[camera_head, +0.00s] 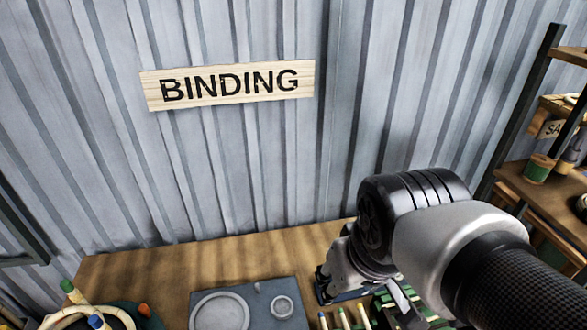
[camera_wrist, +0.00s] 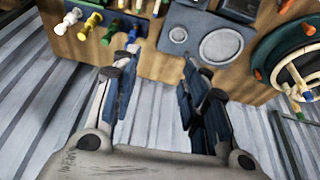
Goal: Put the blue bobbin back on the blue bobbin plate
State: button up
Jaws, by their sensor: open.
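My gripper (camera_wrist: 160,68) is open in the wrist view, with nothing between its two dark blue fingers. It is above the table's wall-side edge and also shows at the right in the head view (camera_head: 338,288). A blue-grey plate with two round discs (camera_wrist: 183,20) lies on the table ahead of the fingers, also at the bottom of the head view (camera_head: 257,291). I cannot tell whether it is the bobbin plate.
The wooden table (camera_head: 150,268) stands against a corrugated metal wall with a BINDING sign (camera_head: 232,85). A round frame with coloured pegs (camera_head: 85,315) is at the table's left. Several light sticks (camera_head: 345,319) stand near my gripper. A shelf (camera_head: 545,190) with a green spool (camera_head: 538,169) is at right.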

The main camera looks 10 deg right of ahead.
jog(key=shift+t, duration=0.3)
jog(key=s, duration=0.4)
jog(key=shift+s+a+f, duration=0.15)
jog(key=shift+a, duration=0.2)
notch_tip(320, 180, down, 4)
jog(key=b, duration=0.4)
